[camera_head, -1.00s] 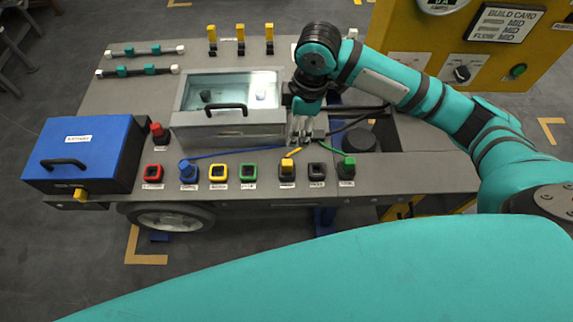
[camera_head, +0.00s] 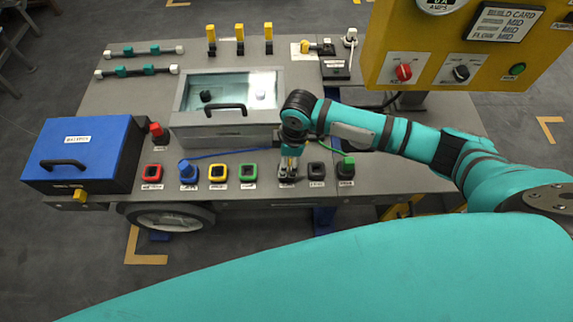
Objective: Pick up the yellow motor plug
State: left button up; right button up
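The yellow motor plug (camera_head: 284,162) stands in a row near the front edge of the grey bench. Only bits of its yellow show, because my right gripper (camera_head: 289,174) is directly over it, pointing down. The fingers are low around the plug, near the bench top. I cannot tell whether they are closed on it. My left gripper is not in view.
Close by are a green plug (camera_head: 346,166), a black socket (camera_head: 316,170), a green-rimmed socket (camera_head: 248,172) and a yellow-rimmed socket (camera_head: 218,172). A blue plug (camera_head: 187,171) stands left. Behind is a clear-lidded box (camera_head: 226,128). A yellow panel (camera_head: 440,70) overhangs at right.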

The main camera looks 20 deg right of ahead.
jog(key=shift+f, duration=0.35)
jog(key=shift+c, duration=0.3)
grip_shut()
jog(key=shift+r, duration=0.15)
